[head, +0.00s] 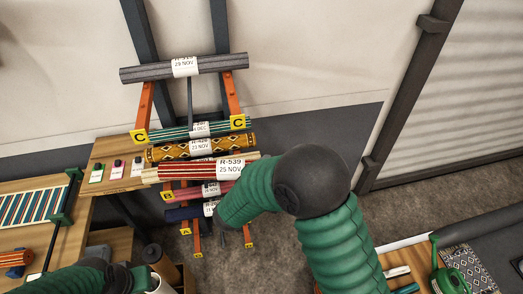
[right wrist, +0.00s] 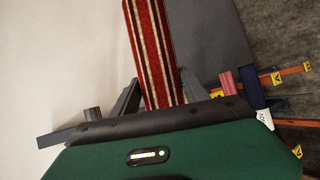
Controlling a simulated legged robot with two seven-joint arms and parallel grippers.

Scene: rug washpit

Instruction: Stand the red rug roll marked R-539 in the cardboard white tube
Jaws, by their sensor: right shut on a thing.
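The red rug roll R-539 (head: 185,171), striped red and cream with a white label, lies nearly level in front of the rack. My right gripper (right wrist: 157,98) is shut on it; the striped roll (right wrist: 153,45) shows between the fingers in the right wrist view. In the head view my green right arm hides that gripper. I cannot tell whether the roll still touches the rack. At the bottom edge, a white round shape (head: 160,286), perhaps the white tube, is mostly cut off. My left arm enters at the bottom left; its gripper is not seen.
The rack holds a grey roll (head: 150,72) on top, teal, gold, pink and navy rolls below, on orange arms tagged A, B and C. A brown tube (head: 153,252) stands beside the white shape. A wooden bench (head: 30,240) is at left, another table at lower right.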

